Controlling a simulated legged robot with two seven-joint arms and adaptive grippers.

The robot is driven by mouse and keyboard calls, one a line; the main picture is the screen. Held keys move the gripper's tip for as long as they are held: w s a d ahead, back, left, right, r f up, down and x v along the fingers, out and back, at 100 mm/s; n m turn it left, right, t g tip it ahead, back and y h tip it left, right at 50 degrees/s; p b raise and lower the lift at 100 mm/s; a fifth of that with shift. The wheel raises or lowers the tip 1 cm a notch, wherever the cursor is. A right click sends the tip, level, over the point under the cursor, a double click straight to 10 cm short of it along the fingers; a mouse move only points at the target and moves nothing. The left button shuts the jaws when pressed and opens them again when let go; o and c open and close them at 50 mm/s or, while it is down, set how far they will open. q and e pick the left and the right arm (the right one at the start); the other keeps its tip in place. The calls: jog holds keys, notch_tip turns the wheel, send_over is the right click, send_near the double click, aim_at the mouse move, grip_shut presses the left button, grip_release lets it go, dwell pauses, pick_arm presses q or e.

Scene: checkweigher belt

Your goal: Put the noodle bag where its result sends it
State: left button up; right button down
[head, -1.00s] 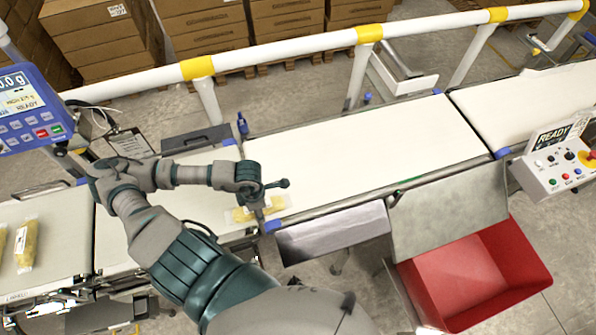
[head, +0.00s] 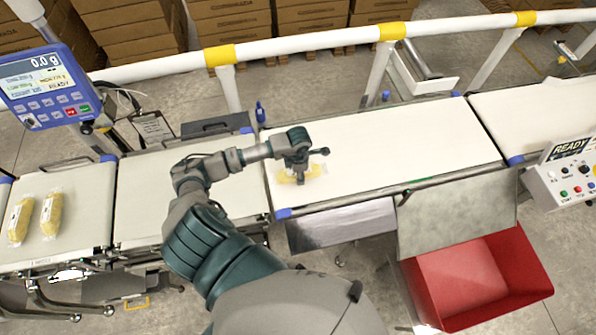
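One arm is in view, my left. Its gripper (head: 301,180) points down over the near left end of the long white belt (head: 390,140). It appears shut on a clear noodle bag with yellow contents (head: 314,170), which shows on both sides of the fingers. I cannot tell whether the bag touches the belt or is just above it. Two similar bags, (head: 50,214) and (head: 20,220), lie on the left belt (head: 85,190). The blue weigher display (head: 45,85) reads 0.0; its smaller text is unclear. My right gripper is not in view.
A red bin (head: 480,280) stands below a grey sloping plate (head: 458,215) at the belt's near side. A control panel reading READY (head: 570,150) stands at right. A white-yellow rail (head: 300,45) runs behind.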

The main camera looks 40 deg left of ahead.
pick_arm(q)
jog(key=o, duration=1.1)
jog(key=shift+f, duration=0.1)
jog(key=shift+c, duration=0.2)
jog(key=o, duration=0.4)
jog(key=shift+a, duration=0.1)
jog(key=shift+o, duration=0.2)
jog(key=shift+a, duration=0.1)
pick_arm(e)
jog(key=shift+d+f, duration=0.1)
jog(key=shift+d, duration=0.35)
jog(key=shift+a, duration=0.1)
